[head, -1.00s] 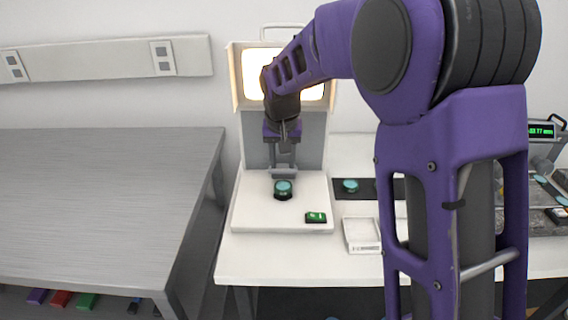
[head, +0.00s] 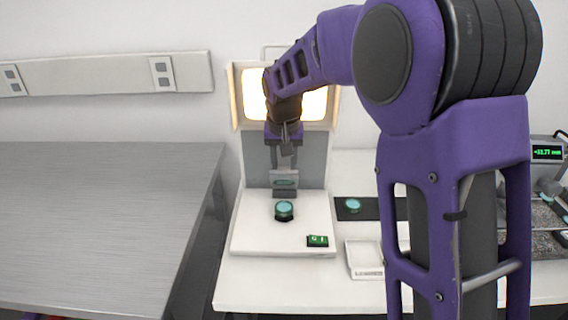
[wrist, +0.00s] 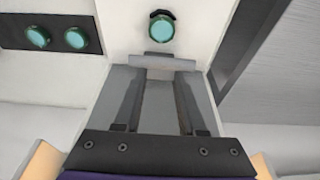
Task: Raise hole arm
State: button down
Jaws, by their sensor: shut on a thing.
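My gripper (head: 285,163) is in front of the interferometer's upright back, below its lit screen. It is shut on the grey hole arm (head: 285,190), a plate with a teal oval showing in its face, whether a hole or a reflection I cannot tell. In the wrist view my gripper (wrist: 157,72) holds the arm's grey bar (wrist: 162,62) between its fingers. A round teal flat in a dark holder (head: 284,210) sits on the white base (head: 262,235), apart from the arm. The flat also shows in the wrist view (wrist: 160,29).
Two teal discs (wrist: 38,37) lie on a dark mat right of the base. A green-lit switch (head: 317,241) is at the base's front right, and a white tray (head: 363,259) stands beside it. A grey bench (head: 100,210) is at left.

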jog(key=shift+w, duration=0.15)
jog(key=shift+c, duration=2.4)
grip_release()
jog(key=v, duration=1.7)
jog(key=shift+r, duration=0.2)
